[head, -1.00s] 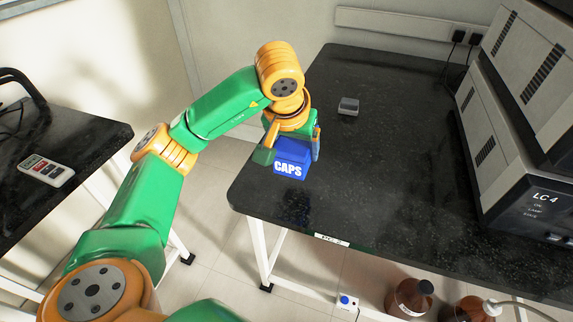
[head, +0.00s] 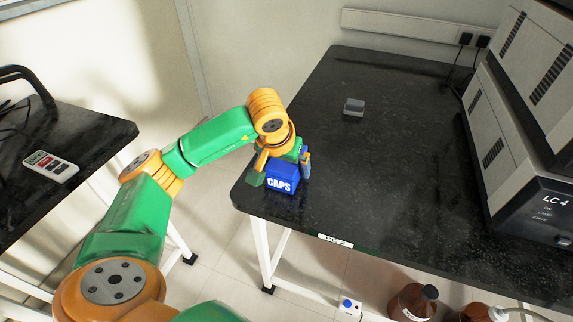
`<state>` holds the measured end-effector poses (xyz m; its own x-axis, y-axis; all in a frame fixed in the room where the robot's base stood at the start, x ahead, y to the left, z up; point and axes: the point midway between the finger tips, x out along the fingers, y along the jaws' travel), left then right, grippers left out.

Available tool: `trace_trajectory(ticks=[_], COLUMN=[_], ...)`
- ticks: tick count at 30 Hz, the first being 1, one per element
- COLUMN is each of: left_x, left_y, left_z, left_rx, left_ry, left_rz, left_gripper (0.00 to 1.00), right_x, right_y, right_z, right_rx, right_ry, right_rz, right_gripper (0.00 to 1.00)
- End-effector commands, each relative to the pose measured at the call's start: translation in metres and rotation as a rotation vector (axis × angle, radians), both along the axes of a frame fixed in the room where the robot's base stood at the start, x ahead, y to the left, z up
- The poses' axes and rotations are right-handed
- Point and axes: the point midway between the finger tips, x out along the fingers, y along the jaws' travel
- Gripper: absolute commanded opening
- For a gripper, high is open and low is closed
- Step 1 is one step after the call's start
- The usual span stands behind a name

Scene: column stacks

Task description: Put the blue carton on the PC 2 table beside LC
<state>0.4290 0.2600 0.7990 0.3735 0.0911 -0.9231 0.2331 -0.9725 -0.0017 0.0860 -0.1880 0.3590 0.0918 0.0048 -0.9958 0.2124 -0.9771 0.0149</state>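The blue carton (head: 282,178), marked CAPS, is at the near left corner of the black table (head: 390,180). A label (head: 335,239) on its front edge seems to read PC 2. My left gripper (head: 281,171) comes down over the carton with one finger on each side and appears shut on it. The carton's underside is at or very close to the tabletop; I cannot tell whether it bears its weight. The instrument stack (head: 530,130) marked LC 4 stands at the table's right. My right gripper is not in view.
A small grey object (head: 353,107) lies farther back on the table. The tabletop between carton and instrument is clear. Another black table (head: 90,135) with a remote-like device (head: 50,167) stands at the left, across a floor gap. Brown bottles (head: 414,300) stand below.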

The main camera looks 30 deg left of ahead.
Motion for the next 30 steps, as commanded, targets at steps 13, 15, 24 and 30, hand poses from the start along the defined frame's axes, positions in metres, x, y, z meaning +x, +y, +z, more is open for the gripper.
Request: trace_trajectory(ticks=[13,15,24,30], left_x=[-0.021,-0.027,-0.044,-0.045], left_y=[-0.005,-0.007,-0.011,-0.011], left_z=[0.059,0.075,0.114,0.113], left_rx=[0.0,-0.001,0.0,-0.001], left_ry=[-0.006,-0.005,-0.002,0.001], left_rz=[-0.002,-0.001,0.0,0.001], left_gripper=[1.0,1.0,1.0,1.0], right_x=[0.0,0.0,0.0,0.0], right_y=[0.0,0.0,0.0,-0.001], right_z=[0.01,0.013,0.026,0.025], right_rx=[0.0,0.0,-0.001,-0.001], right_ry=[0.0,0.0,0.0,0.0], right_rz=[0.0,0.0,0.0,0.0], right_gripper=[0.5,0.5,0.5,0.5])
